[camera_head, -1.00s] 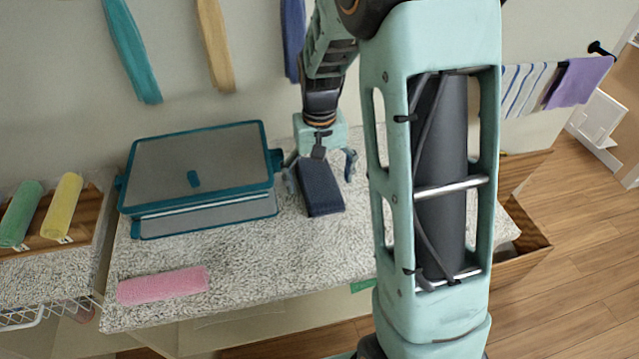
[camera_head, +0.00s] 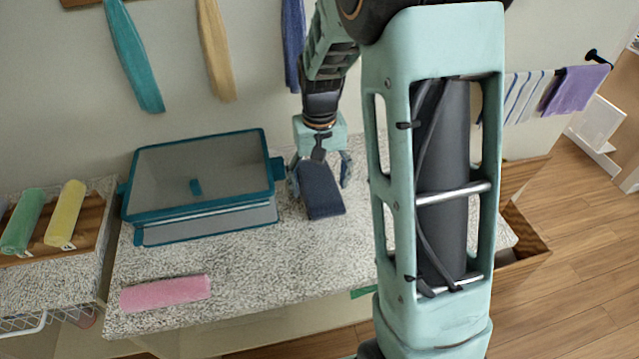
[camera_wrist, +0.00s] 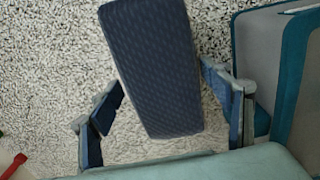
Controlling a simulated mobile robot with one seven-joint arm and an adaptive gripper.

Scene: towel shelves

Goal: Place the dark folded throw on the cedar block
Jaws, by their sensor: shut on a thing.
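The dark folded throw (camera_head: 322,192) is a navy, textured rectangle on the speckled counter, right of the teal-edged bin. In the wrist view the throw (camera_wrist: 152,65) extends up from between the fingers. My gripper (camera_head: 320,174) is at its far end, pointing down, with one finger on each side; the fingers also show in the wrist view (camera_wrist: 163,96). It is shut on the throw, which appears to be at counter level; I cannot tell any gap below it. I cannot make out a cedar block in either view.
The teal-edged bin (camera_head: 140,210) stands close left of my gripper. A pink rolled towel (camera_head: 165,292) lies at the counter's front left. Green (camera_head: 22,222) and yellow (camera_head: 65,213) rolls lie on a wooden tray at far left. The counter front of the throw is clear.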

